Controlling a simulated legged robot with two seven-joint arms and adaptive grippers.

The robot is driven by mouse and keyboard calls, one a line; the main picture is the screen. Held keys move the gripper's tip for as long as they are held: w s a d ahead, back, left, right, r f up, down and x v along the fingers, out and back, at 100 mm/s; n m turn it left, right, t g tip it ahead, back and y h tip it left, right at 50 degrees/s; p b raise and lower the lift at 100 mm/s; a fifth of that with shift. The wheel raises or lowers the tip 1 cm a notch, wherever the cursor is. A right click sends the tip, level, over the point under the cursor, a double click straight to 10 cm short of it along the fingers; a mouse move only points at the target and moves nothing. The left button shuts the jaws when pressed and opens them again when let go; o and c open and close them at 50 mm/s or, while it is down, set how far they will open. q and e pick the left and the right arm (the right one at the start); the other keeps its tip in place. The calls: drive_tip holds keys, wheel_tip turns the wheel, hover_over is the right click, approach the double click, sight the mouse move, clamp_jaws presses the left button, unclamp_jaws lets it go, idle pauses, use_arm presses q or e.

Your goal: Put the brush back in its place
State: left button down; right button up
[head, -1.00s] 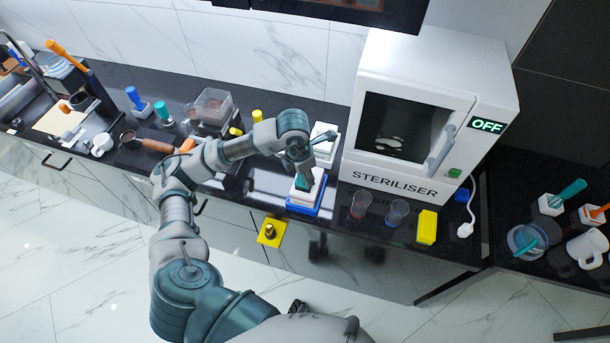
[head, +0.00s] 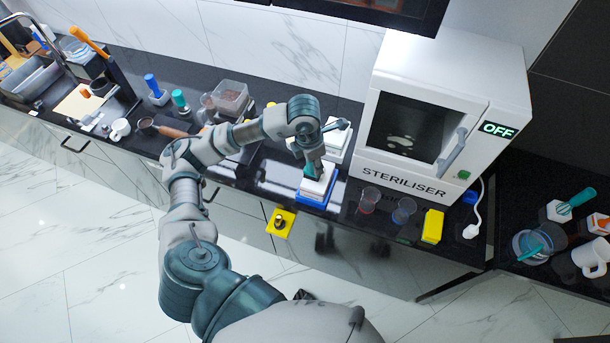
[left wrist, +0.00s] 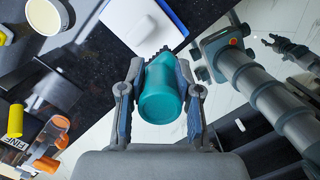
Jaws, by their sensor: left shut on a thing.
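My left gripper (head: 314,168) is shut on a teal brush (left wrist: 162,92). In the left wrist view the rounded teal handle sits between both fingers, with dark bristles at its far end. In the head view the brush is mostly hidden by my gripper, directly over or at a white block (head: 317,187) on a blue base (head: 311,204). The white block also shows beyond the bristles in the left wrist view (left wrist: 143,22). I cannot tell whether the bristles touch it.
The steriliser (head: 430,120) stands to the right, reading OFF. Two clear cups (head: 403,209) and a yellow block (head: 433,226) are before it. A yellow piece (head: 281,222) juts from the counter front.

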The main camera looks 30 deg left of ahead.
use_arm(q)
drive_tip(key=s+a+f+b, duration=0.3)
drive_tip(key=s+f, duration=0.5)
drive_tip(key=s, duration=0.2)
drive_tip(key=w+a, duration=0.3)
drive_tip(key=w+a+f+p, duration=0.1)
drive_tip(key=w+a, duration=0.3)
drive_tip(key=w+a+f+p, duration=0.1)
drive_tip(key=w+a, duration=0.3)
drive_tip(key=shift+w+f, duration=0.1)
drive_tip(key=shift+w, duration=0.1)
wheel_tip(320, 180, down, 3)
drive_tip(key=shift+d+f+p, duration=0.15)
drive_tip(key=shift+f+p, duration=0.05)
drive_tip(key=shift+p, duration=0.4)
drive_tip(key=c, duration=1.2)
unclamp_jaws()
drive_tip(key=shift+f, duration=0.1)
drive_tip(key=shift+c, duration=0.2)
drive_tip(key=o, duration=0.4)
drive_tip(key=shift+o, duration=0.2)
